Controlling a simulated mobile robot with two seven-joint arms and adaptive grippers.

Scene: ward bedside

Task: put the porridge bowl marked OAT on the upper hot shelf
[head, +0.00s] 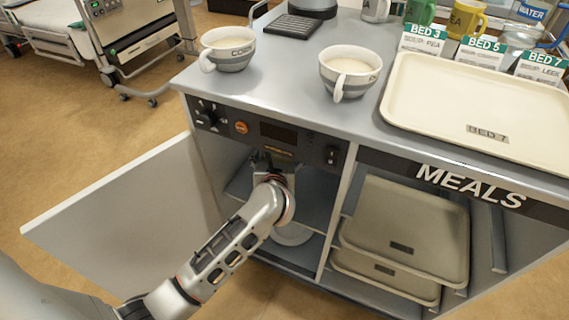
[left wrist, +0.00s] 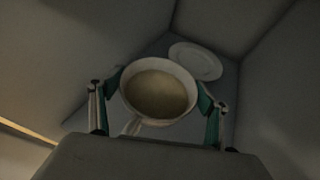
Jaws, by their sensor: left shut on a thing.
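My left arm reaches into the open hot compartment under the counter in the head view. My left gripper (left wrist: 159,90) is shut around a pale bowl (left wrist: 158,94) with tan porridge in it; the bowl looks upright in the left wrist view, handle towards the camera. Its marking cannot be read, and the head view hides it behind my wrist. The upper hot shelf (head: 313,204) shows to the right of my wrist. Whether the bowl touches a shelf cannot be told. On the counter stand a bowl marked CORN (head: 228,63) and another grey-banded bowl (head: 351,63), its marking unclear. My right gripper is not in view.
A white plate (head: 291,235) lies low in the compartment; a plate (left wrist: 195,61) also shows beyond the held bowl. The open door (head: 125,225) stands left of my arm. A beige tray (head: 480,85) and bed cards (head: 424,40) occupy the counter's right.

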